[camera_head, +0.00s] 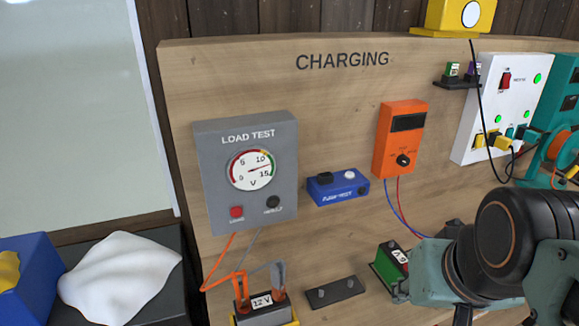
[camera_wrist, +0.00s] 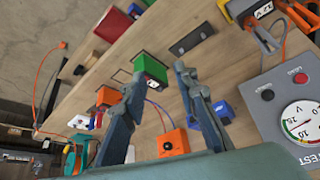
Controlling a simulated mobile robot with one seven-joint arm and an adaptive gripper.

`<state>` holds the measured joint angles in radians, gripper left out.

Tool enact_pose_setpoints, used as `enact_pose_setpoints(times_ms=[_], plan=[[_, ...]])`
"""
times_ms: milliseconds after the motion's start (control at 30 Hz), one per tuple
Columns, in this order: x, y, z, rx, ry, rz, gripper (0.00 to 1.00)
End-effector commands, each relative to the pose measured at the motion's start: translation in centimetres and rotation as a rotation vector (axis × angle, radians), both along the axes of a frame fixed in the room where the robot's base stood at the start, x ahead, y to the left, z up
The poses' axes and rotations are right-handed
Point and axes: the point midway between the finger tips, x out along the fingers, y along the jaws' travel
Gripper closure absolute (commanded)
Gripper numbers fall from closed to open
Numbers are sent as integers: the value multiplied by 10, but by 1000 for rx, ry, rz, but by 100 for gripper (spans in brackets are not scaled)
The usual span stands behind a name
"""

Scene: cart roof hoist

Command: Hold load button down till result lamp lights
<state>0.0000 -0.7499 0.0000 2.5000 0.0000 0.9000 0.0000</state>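The grey load test box (camera_head: 213,160) hangs on the left of the charging board, with a round volt gauge (camera_head: 249,170) on its face. The red load button (camera_head: 236,212) is at its lower left, and the result lamp (camera_head: 273,202) at its lower right looks dark. In the wrist view the box is at the right edge, with the load button (camera_wrist: 301,78) and result lamp (camera_wrist: 267,95) showing. My gripper (camera_wrist: 159,74) is open and empty, its fingers apart from the load button. In the head view my arm is at lower right, and the fingertips are not clear.
A clamped 12 V battery (camera_head: 262,302) sits below the box. A blue tester (camera_head: 338,188), orange meter (camera_head: 400,140), green battery (camera_head: 388,268) and dark plate (camera_head: 335,292) lie to its right. A white cloth (camera_head: 118,275) lies left.

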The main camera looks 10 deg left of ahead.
Motion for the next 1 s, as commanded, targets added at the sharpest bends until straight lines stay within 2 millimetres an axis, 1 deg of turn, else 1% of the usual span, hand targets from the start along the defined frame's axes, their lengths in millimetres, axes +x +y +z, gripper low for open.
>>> enact_pose_setpoints(times_ms=[33, 200, 1000], plan=[[0, 0, 0, 0, 0, 0, 81], [0, 0, 0, 0, 0, 0, 100], [0, 0, 0, 0, 0, 0, 100]])
